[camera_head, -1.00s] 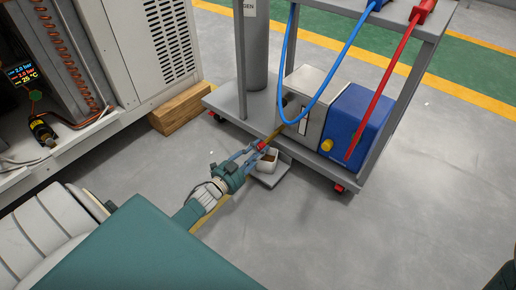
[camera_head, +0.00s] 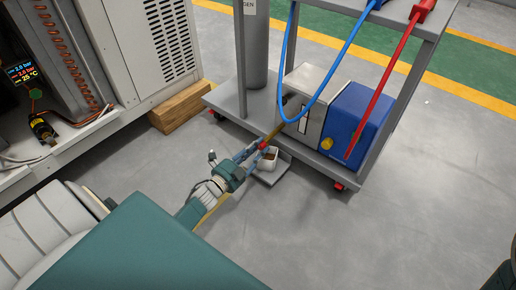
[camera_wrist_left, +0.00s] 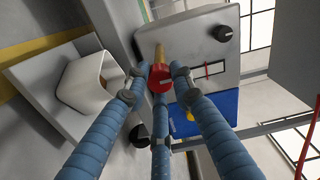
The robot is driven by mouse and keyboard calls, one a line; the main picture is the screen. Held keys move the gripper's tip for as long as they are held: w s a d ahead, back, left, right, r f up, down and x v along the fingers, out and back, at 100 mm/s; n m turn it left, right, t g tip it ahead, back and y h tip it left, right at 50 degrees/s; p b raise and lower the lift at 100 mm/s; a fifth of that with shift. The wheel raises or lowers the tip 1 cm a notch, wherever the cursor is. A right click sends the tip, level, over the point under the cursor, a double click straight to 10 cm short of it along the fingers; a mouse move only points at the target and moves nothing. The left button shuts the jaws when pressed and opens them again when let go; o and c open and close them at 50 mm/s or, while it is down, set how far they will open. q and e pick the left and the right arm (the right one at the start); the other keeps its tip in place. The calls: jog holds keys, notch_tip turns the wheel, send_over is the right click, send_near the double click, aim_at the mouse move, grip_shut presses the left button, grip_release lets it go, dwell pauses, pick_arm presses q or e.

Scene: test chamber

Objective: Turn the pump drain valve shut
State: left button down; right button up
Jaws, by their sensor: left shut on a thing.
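The drain valve shows as a red knob (camera_head: 263,146) on the end of a brass pipe (camera_head: 275,132) that comes out of the grey pump (camera_head: 304,92). In the left wrist view the red knob (camera_wrist_left: 161,78) has a pale line on its face and sits among the blue fingers. My left gripper (camera_head: 260,150) is shut on this knob, its fingers around it. The fingers partly hide the knob in the head view.
A white cup (camera_head: 268,160) with brown contents stands on a grey plate (camera_head: 272,179) just below the valve. The grey cart frame (camera_head: 245,100), a blue box (camera_head: 355,115) and a blue hose (camera_head: 284,60) are close by. A wooden block (camera_head: 180,108) lies left; floor on the right is clear.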

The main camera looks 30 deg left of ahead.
dwell(0.3)
pick_arm(q)
jog(key=c, duration=1.5)
grip_release()
jog(key=shift+o, duration=0.2)
jog(key=s, duration=1.2)
jog(key=shift+a, duration=0.45)
